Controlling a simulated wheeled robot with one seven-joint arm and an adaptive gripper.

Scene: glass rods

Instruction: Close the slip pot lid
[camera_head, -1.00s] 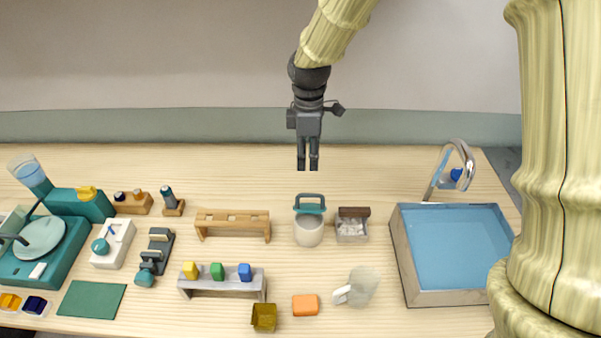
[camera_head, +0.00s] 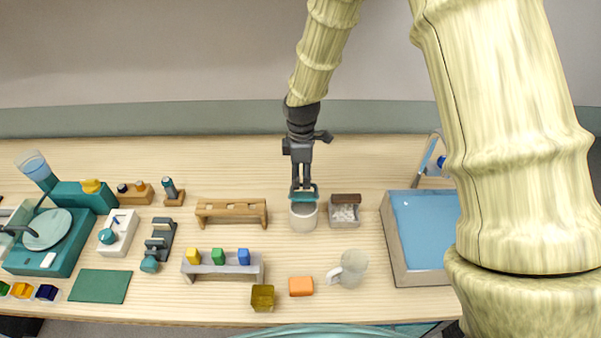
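The slip pot (camera_head: 303,218) is a pale, round pot standing on the table at the middle of the view. Its teal lid (camera_head: 311,196) is at the pot's back rim and looks raised rather than lying flat over the mouth. My gripper (camera_head: 301,184) points down, with its fingertips overlapping the upper part of the lid in the picture. A narrow gap shows between the fingers. I cannot tell whether they touch the lid or hold it, as the contact is too small to make out.
A small box with white contents (camera_head: 344,213) stands close to the pot's right. A wooden rack (camera_head: 231,209) is to its left. A blue-floored basin (camera_head: 425,238) is further right, partly hidden by my arm. A mug (camera_head: 350,268) and an orange block (camera_head: 301,286) are in front.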

